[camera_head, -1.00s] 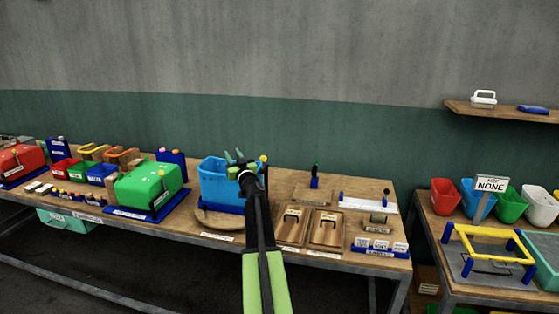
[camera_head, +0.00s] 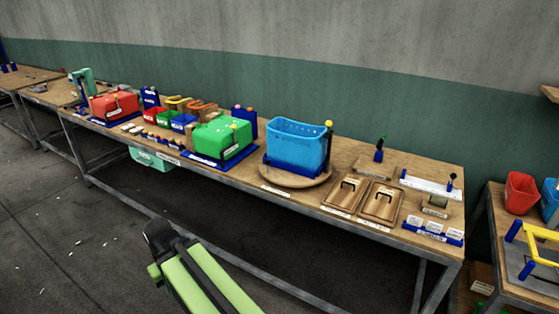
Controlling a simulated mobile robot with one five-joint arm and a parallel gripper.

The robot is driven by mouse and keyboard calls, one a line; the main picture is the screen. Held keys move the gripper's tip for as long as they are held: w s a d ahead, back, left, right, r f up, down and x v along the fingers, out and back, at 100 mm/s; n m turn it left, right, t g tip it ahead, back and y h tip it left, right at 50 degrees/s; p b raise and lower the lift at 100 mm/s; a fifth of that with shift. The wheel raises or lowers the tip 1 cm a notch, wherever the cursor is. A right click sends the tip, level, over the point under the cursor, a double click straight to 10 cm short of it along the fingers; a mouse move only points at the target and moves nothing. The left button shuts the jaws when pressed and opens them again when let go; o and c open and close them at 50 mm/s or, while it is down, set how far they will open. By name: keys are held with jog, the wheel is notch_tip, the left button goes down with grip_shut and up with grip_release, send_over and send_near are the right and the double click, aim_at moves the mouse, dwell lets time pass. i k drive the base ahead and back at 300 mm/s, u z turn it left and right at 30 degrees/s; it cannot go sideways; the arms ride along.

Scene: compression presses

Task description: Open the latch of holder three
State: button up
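I cannot tell which fixture is holder three, as the labels on the table are too small to read. A blue basket (camera_head: 296,145) stands on a round wooden board, with a black post topped in yellow at its right side. A green box (camera_head: 220,136) on a blue base and a red box (camera_head: 114,105) stand further left. Two wooden boards with dark handles (camera_head: 381,201) lie to the right. My arm (camera_head: 196,272) is low in front of the table, apart from everything on it. Its dark end shows, but my gripper's fingers cannot be made out.
The long wooden table (camera_head: 270,188) runs from the left to the right. A second table with a red bin (camera_head: 520,192) and a yellow frame stands at the right.

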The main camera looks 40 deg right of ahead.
aim_at(328, 123)
jog(key=u, duration=1.6)
jog(key=k, duration=1.55)
jog(key=z, duration=1.65)
jog(key=i, duration=1.05)
jog(key=u, duration=0.1)
